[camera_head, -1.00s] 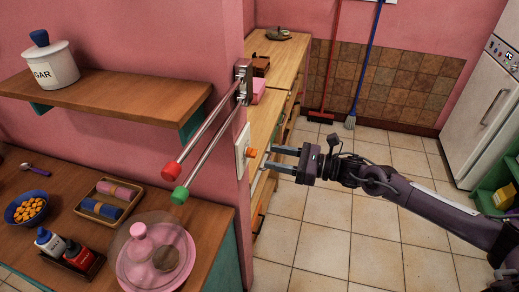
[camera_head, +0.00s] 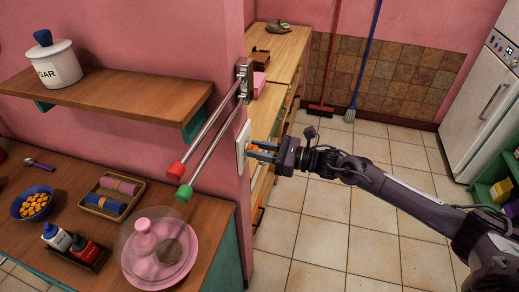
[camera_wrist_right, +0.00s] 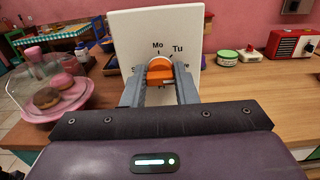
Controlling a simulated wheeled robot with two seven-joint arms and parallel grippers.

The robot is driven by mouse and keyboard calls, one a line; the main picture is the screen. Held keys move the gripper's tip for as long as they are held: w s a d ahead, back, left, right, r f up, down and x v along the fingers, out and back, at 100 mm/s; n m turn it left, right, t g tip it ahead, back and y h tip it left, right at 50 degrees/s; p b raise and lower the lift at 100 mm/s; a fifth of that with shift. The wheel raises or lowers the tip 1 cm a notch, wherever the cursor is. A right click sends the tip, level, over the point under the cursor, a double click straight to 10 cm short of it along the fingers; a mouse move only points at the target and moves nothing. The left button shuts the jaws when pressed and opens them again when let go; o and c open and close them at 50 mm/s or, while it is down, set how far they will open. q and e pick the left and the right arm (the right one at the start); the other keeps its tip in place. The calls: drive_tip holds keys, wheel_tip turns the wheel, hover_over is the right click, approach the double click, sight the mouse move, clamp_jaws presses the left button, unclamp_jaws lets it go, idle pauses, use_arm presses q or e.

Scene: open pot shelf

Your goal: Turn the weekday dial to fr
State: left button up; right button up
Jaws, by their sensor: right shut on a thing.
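The weekday dial is an orange knob (camera_wrist_right: 160,72) on a white plate (camera_wrist_right: 122,32) in the right wrist view. The plate shows the labels Mo at the top and Tu to its right; other labels are hidden behind the fingers. In the head view the plate (camera_head: 243,147) is on the end of the pink wall, seen nearly edge-on. My right gripper (camera_head: 256,150) reaches it from the right. Its two fingers are shut on the orange knob, one on each side, as the right wrist view (camera_wrist_right: 160,84) shows. My left gripper is not in view.
Two rods with red (camera_head: 176,170) and green (camera_head: 184,193) ends stick out from the wall close to the dial. A glass-covered pink plate (camera_head: 187,264) stands on the left counter. A wooden counter (camera_head: 285,50) runs behind the wall.

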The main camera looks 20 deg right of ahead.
drive_tip(key=shift+c, duration=0.4)
drive_tip(key=m+b, duration=1)
drive_tip(key=m, duration=0.7)
drive_tip(key=shift+w+d+f+m, duration=0.1)
drive_tip(key=shift+m, duration=0.2)
idle(0.4)
drive_tip(key=o, duration=1)
